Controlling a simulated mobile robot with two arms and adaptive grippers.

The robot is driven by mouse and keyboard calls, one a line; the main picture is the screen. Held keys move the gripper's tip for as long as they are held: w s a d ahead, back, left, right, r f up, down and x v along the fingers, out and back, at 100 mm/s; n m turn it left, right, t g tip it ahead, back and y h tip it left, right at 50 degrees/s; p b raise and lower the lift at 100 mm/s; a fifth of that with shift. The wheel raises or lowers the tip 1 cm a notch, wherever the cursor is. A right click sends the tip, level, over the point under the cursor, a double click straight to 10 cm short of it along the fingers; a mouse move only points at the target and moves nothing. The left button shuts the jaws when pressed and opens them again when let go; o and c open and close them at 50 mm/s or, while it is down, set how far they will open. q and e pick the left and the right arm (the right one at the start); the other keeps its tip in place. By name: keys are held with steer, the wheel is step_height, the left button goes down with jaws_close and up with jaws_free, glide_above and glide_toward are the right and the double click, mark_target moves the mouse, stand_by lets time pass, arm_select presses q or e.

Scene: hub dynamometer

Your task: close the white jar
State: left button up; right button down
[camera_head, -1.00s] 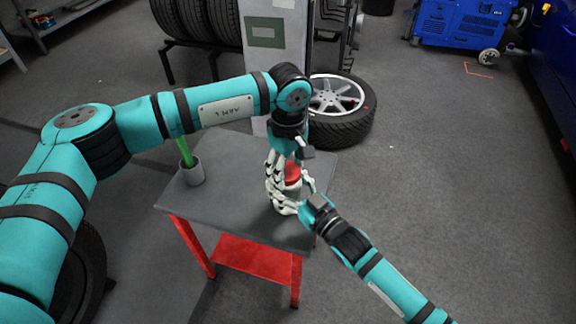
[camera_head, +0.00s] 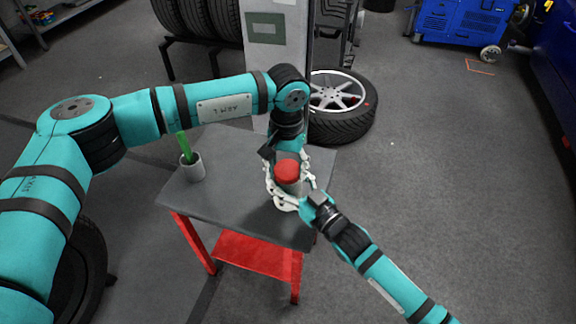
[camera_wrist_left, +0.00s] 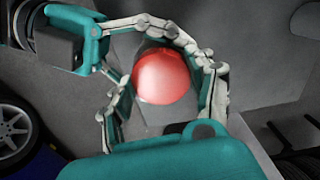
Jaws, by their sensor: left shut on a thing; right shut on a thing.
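The jar (camera_head: 291,187) stands on the dark tabletop, mostly hidden behind pale fingers; a little of its light side shows. Its red lid (camera_head: 287,169) sits at the top of it and looks level. The lid also shows as a red disc in the left wrist view (camera_wrist_left: 165,77), ringed by fingers. My left gripper (camera_head: 284,180) reaches in from behind and above, shut around the lid and upper jar. My right gripper (camera_head: 293,199) comes from the front right, shut around the lower jar. Whether the lid is fully seated is hidden.
The grey table (camera_head: 235,205) has a red frame. A grey cup (camera_head: 192,168) with a green stick (camera_head: 184,146) stands at its left. A wheel (camera_head: 340,105) lies on the floor behind. The tabletop between cup and jar is clear.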

arm_select(q)
steer(key=m, duration=0.7)
steer(key=shift+w+a+m, duration=0.1)
steer(key=shift+m, duration=0.2)
steer(key=o, duration=0.7)
steer(key=shift+c, duration=0.2)
steer(key=shift+r, duration=2.3)
steer(key=shift+c, duration=0.2)
